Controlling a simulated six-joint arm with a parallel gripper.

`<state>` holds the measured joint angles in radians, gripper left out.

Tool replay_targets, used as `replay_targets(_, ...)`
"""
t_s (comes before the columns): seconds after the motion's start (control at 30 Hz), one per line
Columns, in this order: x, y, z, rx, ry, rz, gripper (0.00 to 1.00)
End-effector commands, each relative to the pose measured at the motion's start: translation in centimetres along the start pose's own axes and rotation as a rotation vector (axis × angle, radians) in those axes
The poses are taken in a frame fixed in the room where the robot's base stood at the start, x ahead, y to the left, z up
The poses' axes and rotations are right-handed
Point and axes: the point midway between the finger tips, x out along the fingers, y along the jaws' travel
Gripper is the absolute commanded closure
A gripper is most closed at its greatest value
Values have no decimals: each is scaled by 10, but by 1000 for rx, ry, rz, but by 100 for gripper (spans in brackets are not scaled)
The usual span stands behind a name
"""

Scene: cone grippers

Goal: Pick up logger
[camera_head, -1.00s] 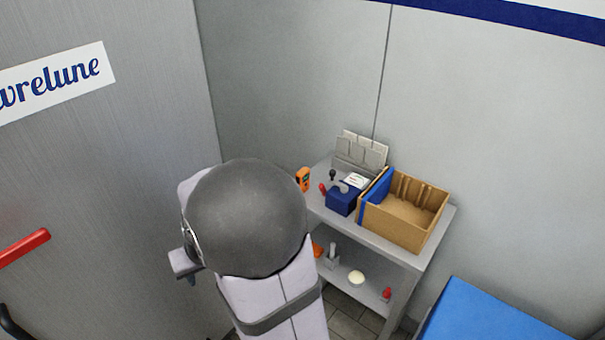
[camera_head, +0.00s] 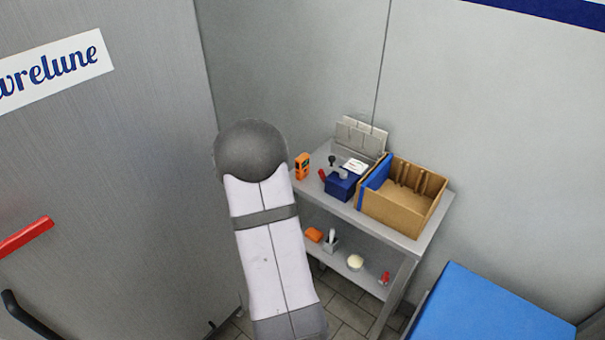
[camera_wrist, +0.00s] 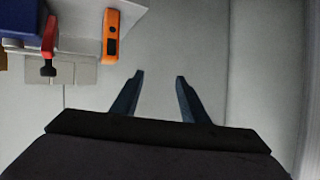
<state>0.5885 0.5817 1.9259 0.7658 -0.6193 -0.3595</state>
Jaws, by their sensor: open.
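The logger appears to be the upright orange device with a dark screen (camera_head: 302,166) at the left end of the grey cart's top shelf. It also shows in the wrist view as an orange body (camera_wrist: 112,36) at the upper left, apart from my fingers. My gripper (camera_wrist: 159,76) is open and empty, its two dark fingers pointing toward the grey wall, with the logger to their left in that view. In the head view my arm hides the gripper.
A blue box (camera_head: 341,186) and a brown open crate (camera_head: 421,207) stand on the cart top (camera_head: 385,232) beside the logger. A small red-handled item (camera_wrist: 48,42) is near it. The lower shelf holds a white bowl (camera_head: 355,262). A blue surface (camera_head: 490,310) is at lower right.

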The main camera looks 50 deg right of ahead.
Motion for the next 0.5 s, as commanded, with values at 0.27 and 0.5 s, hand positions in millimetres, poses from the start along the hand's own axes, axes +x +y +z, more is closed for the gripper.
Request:
replay_targets(0.27, 23, 44, 2, 136, 327, 319, 59)
replay_targets(0.5, 23, 72, 23, 83, 431, 483, 59)
